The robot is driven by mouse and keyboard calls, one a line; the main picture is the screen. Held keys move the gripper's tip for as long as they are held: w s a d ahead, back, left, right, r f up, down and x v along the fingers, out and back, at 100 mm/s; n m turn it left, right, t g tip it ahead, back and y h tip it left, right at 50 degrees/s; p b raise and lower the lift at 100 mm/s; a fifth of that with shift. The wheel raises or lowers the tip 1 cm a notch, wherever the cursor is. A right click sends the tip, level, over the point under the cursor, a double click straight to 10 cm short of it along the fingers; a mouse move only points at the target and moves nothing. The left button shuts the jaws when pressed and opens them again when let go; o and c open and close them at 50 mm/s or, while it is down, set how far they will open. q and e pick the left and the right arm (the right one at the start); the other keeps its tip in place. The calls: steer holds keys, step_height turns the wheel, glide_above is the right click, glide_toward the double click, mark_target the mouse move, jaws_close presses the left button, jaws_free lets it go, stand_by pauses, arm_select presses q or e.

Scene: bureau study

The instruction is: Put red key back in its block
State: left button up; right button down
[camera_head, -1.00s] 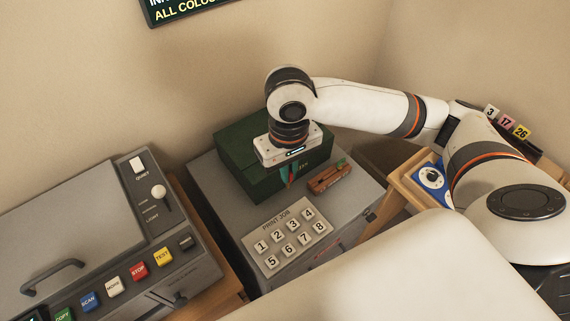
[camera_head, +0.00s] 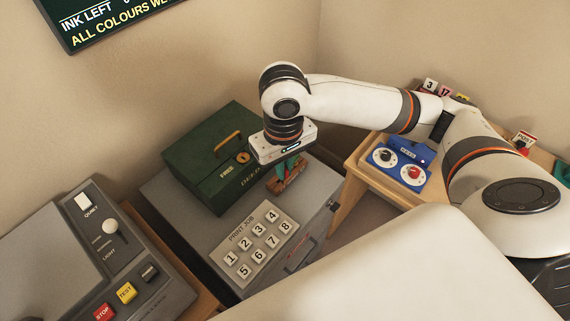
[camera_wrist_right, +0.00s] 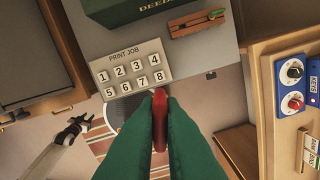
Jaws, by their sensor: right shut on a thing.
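My right gripper (camera_head: 287,163) points down over the grey cabinet, its green fingers shut on the red key. In the right wrist view the red key (camera_wrist_right: 160,120) shows edge-on between the fingers; much of it is hidden. A reddish-brown wooden block (camera_wrist_right: 200,24) lies on the cabinet top with a green piece on it. In the head view the block (camera_head: 285,184) is partly behind the fingers. The wrist view shows the key apart from the block. A blue unit (camera_head: 399,167) has two white dials, one with a red knob.
A green deed box (camera_head: 215,165) stands behind the block on the grey cabinet (camera_head: 165,205). A PRINT JOB keypad (camera_head: 257,243) takes up the cabinet's front. A printer-like console (camera_head: 115,250) stands left. The blue unit rests on a wooden stand (camera_head: 352,165).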

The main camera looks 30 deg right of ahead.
steer(key=shift+w+a+f+n, duration=0.1)
steer(key=shift+w+f+n, duration=0.1)
steer(key=shift+w+n, duration=0.3)
steer(key=w+d+f+n, duration=0.3)
steer(key=w+f+n, duration=0.3)
steer(key=f+n, duration=0.3)
steer(key=w+d+f+n, duration=0.3)
steer(key=w+f+n, duration=0.3)
steer(key=f+n, duration=0.4)
steer(key=shift+f+n, duration=0.3)
steer(key=shift+n, duration=0.4)
stand_by(0.6)
stand_by(0.5)
steer(key=shift+f+b, duration=0.3)
steer(key=shift+f, duration=0.55)
